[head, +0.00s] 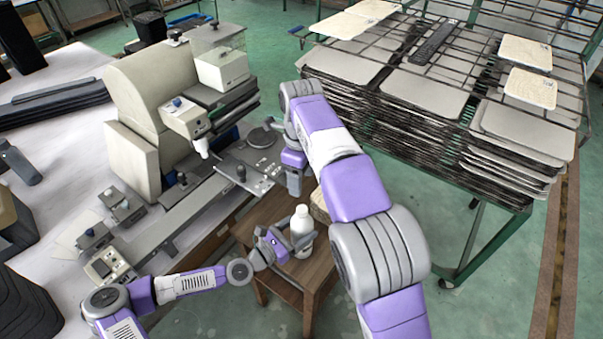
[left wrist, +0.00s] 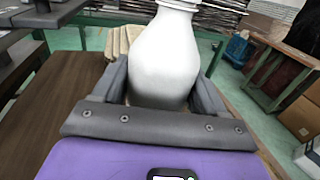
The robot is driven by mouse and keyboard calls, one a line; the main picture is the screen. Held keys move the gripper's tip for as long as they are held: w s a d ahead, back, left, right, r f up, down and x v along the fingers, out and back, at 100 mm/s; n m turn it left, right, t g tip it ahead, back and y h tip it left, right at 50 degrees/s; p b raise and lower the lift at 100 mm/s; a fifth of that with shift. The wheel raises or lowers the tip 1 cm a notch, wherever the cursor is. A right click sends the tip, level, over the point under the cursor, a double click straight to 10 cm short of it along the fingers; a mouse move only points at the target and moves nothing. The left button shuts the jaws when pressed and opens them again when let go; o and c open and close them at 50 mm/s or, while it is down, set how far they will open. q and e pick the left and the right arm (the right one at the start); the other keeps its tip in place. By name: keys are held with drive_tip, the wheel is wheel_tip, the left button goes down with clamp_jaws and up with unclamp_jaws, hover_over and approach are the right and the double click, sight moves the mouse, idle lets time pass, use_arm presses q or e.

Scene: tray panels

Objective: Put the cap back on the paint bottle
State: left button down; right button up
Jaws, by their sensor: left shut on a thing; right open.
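The white paint bottle (head: 301,226) stands upright at the small wooden table (head: 268,212). My left gripper (head: 286,246) is shut around its body from the left side. In the left wrist view the white bottle (left wrist: 165,60) fills the space between the two grey fingers, and its top is cut off by the frame edge. I cannot make out a separate cap in either view, nor whether the bottle's mouth is covered. My right gripper (head: 294,184) is open, pointing down above and behind the bottle; its fingers are small and partly hidden by my arm.
A beige item (head: 319,207) lies behind the bottle, partly hidden by my right arm. A large beige machine (head: 140,85) stands on the white table at left. A rack of stacked trays (head: 430,95) stands at right. Green floor is open at lower right.

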sight(293, 234)
drive_tip(key=shift+r, duration=0.4)
use_arm(q)
unclamp_jaws()
drive_tip(key=shift+b+v, duration=0.3)
drive_tip(key=shift+v, duration=3.5)
use_arm(e)
drive_tip(key=shift+f, duration=0.35)
